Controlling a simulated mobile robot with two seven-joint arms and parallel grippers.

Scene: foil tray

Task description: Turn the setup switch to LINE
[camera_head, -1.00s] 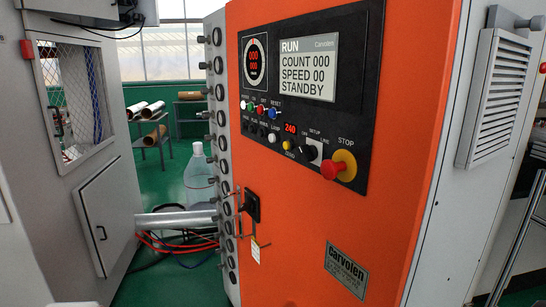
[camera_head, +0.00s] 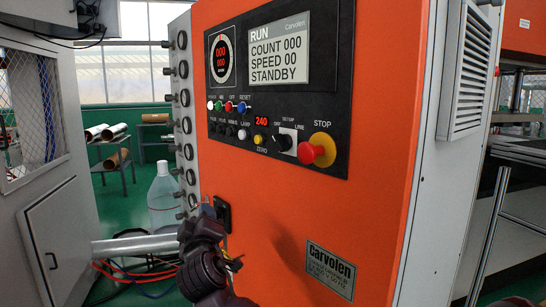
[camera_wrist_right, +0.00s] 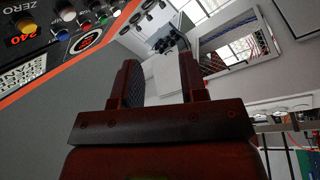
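A dark red-brown arm part of mine, which seems to be the right one, rises from the bottom edge in the head view, below and left of the switch. In the right wrist view my right gripper (camera_wrist_right: 160,68) is open, with nothing between its fingers. The panel shows at that view's upper left, turned over. My left gripper is not seen.
A red stop button (camera_head: 318,151) on a yellow base sits just right of the switch. The yellow ZERO button (camera_head: 259,139) is at its left, below the red 240 display (camera_head: 261,121). A black handle (camera_head: 222,213) sits on the machine's left edge, beside my arm.

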